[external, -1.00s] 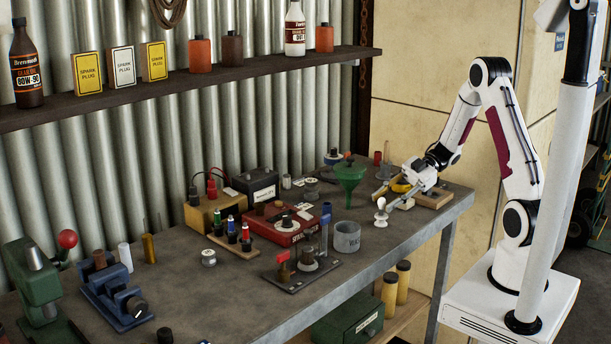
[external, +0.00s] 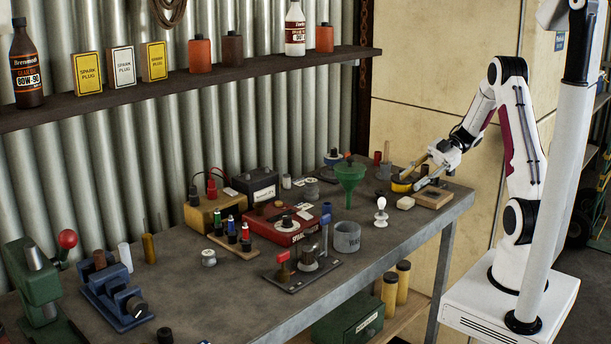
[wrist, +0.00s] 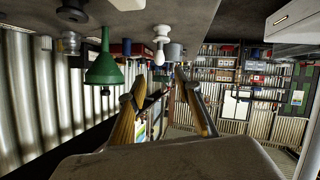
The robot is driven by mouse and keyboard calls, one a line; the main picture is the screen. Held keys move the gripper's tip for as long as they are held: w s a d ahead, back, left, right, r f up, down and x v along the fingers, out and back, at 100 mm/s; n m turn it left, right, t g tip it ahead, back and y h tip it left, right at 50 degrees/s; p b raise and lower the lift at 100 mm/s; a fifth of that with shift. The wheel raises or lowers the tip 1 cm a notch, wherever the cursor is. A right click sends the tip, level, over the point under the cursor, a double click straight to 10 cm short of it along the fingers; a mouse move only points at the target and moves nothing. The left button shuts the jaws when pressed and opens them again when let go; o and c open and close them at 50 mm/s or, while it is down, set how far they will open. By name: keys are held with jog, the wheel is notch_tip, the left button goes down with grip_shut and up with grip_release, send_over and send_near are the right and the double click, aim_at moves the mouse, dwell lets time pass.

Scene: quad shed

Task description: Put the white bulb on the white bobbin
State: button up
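The white bulb (external: 381,202) stands upright on the white bobbin (external: 381,220) near the front edge of the bench, its globe at the top. In the wrist view, where the bench appears upside down, the bulb (wrist: 159,56) hangs below the bobbin (wrist: 161,30). My gripper (external: 409,181) is open and empty, to the right of the bulb and behind it, clear of both. Its two spread fingers also show in the wrist view (wrist: 158,80), with nothing held between them.
A green funnel (external: 350,175) stands left of my gripper. A yellow-sided round item (external: 400,187), a pale block (external: 405,203) and a wooden tray (external: 446,193) lie close under it. A grey cup (external: 347,238) stands left of the bobbin. The bench front is clear right of it.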

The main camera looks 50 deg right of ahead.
dwell(0.7)
jog(key=w+r+m+t+h, duration=0.3)
jog(key=w+r+t+h, duration=0.5)
jog(key=w, duration=0.6)
jog(key=s+d+r+m+t+h, duration=0.1)
jog(key=d+r+m+t+h, duration=0.15)
jog(key=r+m+h, duration=0.6)
jog(key=s+r+m+g, duration=0.1)
jog(key=s+m+g, duration=0.3)
jog(key=s, duration=0.9)
jog(key=s+a+f+m+g+y, duration=0.1)
jog(key=s+a+f, duration=0.3)
jog(key=s, duration=0.5)
jog(key=s+a+f+m+g+y, duration=0.1)
jog(key=s+a+f+g+y, duration=0.1)
jog(key=s+a, duration=0.6)
notch_tip(320, 180, down, 3)
jog(key=shift+s+a+r+g, duration=0.2)
jog(key=shift+s+a+g, duration=0.25)
jog(key=shift+g, duration=0.3)
